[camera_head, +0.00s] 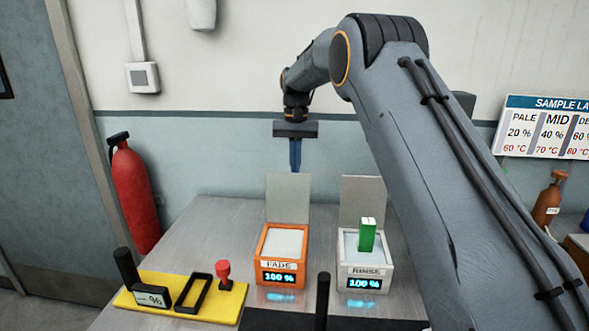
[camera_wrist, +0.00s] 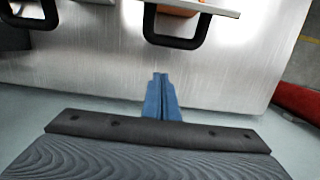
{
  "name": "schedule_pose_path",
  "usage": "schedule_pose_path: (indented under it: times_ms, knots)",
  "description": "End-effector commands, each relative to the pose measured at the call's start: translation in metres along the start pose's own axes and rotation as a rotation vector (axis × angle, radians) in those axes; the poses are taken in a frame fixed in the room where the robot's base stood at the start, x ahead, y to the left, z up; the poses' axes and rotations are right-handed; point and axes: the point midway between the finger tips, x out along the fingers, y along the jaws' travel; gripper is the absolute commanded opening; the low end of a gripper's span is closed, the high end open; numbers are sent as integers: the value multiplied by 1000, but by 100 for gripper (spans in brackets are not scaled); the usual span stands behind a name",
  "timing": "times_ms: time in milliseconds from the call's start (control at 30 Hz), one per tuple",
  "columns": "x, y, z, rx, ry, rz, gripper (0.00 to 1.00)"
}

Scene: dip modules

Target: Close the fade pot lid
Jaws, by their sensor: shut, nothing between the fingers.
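The fade pot (camera_head: 282,251) is an orange box labelled FADE with a 100 % display, standing on the metal table. Its lid (camera_head: 288,198) is a pale grey plate standing upright, open, at the pot's back edge. In the wrist view the fade pot lid (camera_wrist: 196,7) shows edge-on at the top with a black loop handle (camera_wrist: 178,42). My gripper (camera_head: 295,168) has blue fingers pointing down just above the lid's top edge in the head view. In the wrist view my gripper (camera_wrist: 161,76) is shut and empty, apart from the handle.
The white rinse pot (camera_head: 364,268) stands to the right with its lid (camera_head: 362,196) also upright and a green block (camera_head: 367,235) at its opening. A yellow board (camera_head: 180,296) with a red-knobbed stamp (camera_head: 223,272) lies left. A fire extinguisher (camera_head: 135,195) stands beside the table.

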Motion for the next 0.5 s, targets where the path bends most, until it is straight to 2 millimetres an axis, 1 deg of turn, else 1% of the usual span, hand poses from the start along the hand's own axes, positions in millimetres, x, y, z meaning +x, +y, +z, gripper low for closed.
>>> schedule_pose_path:
  times_ms: [33,67,133,300,500]
  knots:
    - [9,1,2,1,-5,2,0]
    - [15,1,2,1,-4,1,0]
    - [6,1,12,1,1,-1,0]
    - [1,2,30,2,-1,0,0]
    - [0,2,38,3,-1,0,0]
